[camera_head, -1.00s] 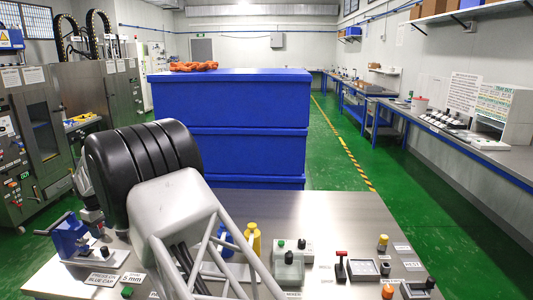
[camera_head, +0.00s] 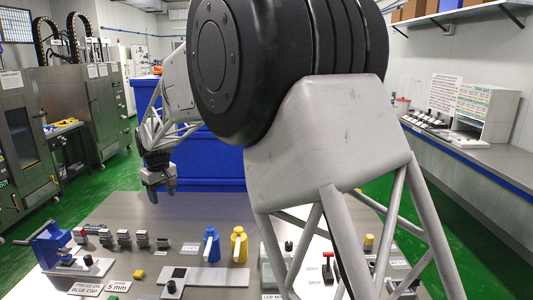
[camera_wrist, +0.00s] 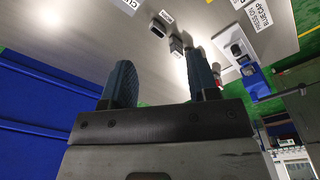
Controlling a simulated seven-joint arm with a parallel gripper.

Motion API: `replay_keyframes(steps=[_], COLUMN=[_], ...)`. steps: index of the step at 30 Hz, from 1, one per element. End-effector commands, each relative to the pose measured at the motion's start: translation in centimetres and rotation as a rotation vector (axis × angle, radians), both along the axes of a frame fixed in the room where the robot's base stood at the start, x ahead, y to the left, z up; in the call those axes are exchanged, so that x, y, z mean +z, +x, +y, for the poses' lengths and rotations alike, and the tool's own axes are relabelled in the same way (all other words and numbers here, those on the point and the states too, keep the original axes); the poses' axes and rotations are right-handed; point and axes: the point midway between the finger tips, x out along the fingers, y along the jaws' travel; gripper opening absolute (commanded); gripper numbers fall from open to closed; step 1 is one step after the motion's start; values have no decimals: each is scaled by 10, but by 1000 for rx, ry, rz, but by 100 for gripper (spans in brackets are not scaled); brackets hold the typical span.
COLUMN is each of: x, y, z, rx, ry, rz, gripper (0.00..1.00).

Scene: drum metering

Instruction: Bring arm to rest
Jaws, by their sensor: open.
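My gripper (camera_head: 160,190) hangs at the end of my raised arm, above the back left part of the steel table, in front of the blue cabinet. In the wrist view its two dark blue fingers (camera_wrist: 160,85) stand apart with nothing between them, so it is open and empty. My arm's links fill the middle of the head view and hide part of the table and cabinet.
The steel table (camera_head: 120,210) carries a blue press (camera_head: 48,243), several small dark blocks (camera_head: 124,238), a blue bottle (camera_head: 211,244) and a yellow bottle (camera_head: 239,245). The blue cabinet (camera_head: 210,160) stands behind the table. Green floor (camera_head: 105,180) lies free at left.

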Motion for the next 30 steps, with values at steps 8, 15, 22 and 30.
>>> replay_keyframes(steps=[8, 15, 22, 30], x=[36, 58, 73, 84], y=[-21, -48, -81, -127], z=[-88, -159, -223, -291], rx=[-108, -200, -288, -392], ry=[14, 23, 32, 43], rz=[-17, -30, -41, -57], gripper=[54, 54, 54, 54])
